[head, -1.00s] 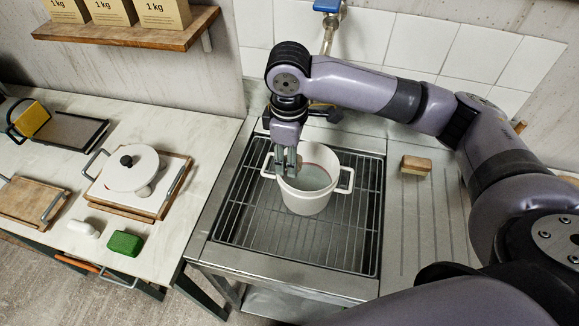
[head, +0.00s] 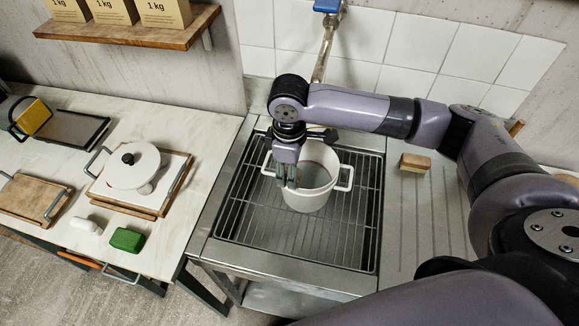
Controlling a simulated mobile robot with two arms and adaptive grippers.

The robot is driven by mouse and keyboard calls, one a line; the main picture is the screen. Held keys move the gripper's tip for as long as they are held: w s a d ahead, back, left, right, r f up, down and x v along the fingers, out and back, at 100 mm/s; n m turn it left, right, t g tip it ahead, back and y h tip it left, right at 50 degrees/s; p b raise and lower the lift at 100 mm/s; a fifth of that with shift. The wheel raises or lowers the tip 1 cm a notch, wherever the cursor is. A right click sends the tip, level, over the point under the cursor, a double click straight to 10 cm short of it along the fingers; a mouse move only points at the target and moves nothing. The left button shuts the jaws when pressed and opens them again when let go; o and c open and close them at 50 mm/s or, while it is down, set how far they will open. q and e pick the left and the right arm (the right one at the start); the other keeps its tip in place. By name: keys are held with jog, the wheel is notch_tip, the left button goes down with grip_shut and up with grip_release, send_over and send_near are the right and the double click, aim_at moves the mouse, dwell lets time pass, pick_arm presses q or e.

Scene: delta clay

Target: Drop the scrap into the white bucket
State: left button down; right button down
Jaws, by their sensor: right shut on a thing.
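The white bucket (head: 308,198) stands upright on the metal grate, with a handle loop on each side. My right gripper (head: 286,180) points down over the left part of the bucket's mouth, near its rim and left handle. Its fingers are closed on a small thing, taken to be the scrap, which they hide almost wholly. I cannot tell its shape or colour, or whether the fingers touch the rim. The right part of the bucket's inside shows as pale grey. My left gripper is out of view.
The grate (head: 340,235) has free room around the bucket. A wood-and-cream block (head: 415,163) lies on the drainer to the right. On the left worktop are a white lidded pot (head: 133,170), a green block (head: 127,240) and boards. A blue-handled tap (head: 326,6) is behind.

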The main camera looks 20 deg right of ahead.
jog(key=shift+f, duration=0.2)
jog(key=c, duration=1.1)
grip_release()
jog(key=shift+r, duration=0.1)
jog(key=shift+r, duration=0.2)
notch_tip(320, 180, up, 13)
jog(key=b, duration=0.2)
jog(key=shift+f+b, duration=0.15)
jog(key=shift+b, duration=0.15)
jog(key=shift+s+a, duration=0.1)
jog(key=shift+s, duration=0.05)
